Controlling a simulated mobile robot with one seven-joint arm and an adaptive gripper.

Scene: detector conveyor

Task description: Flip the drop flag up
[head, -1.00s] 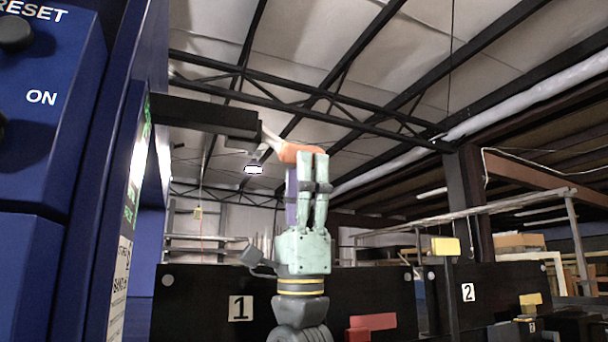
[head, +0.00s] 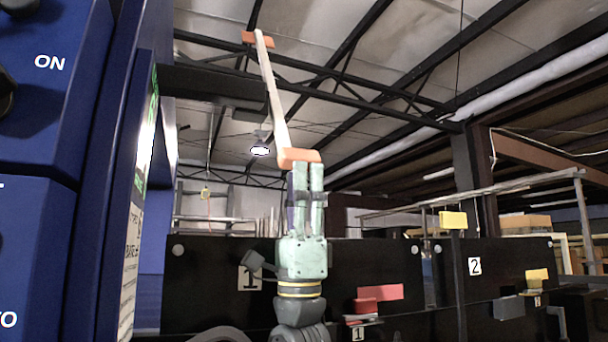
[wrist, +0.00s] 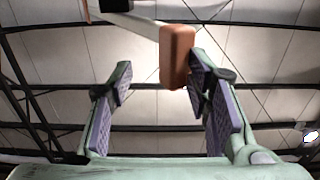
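The drop flag is a pale bar (head: 273,95) with an orange block at each end, standing steep and leaning slightly left. Its middle passes the end of a dark arm (head: 215,86) on the blue machine. The upper orange block (head: 258,38) is high in the head view; the lower orange block (head: 297,156) is at my fingertips. My gripper (head: 306,167) points up under it. In the wrist view my gripper (wrist: 160,85) has its fingers apart, and the lower block (wrist: 177,57) lies beside the right fingertip; whether they touch is unclear.
The blue machine (head: 45,130) with knobs and a lit screen fills the left side. Dark panels (head: 370,260) marked 1 and 2 stand behind, with red and yellow blocks. Open space lies right of my gripper, below the roof trusses.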

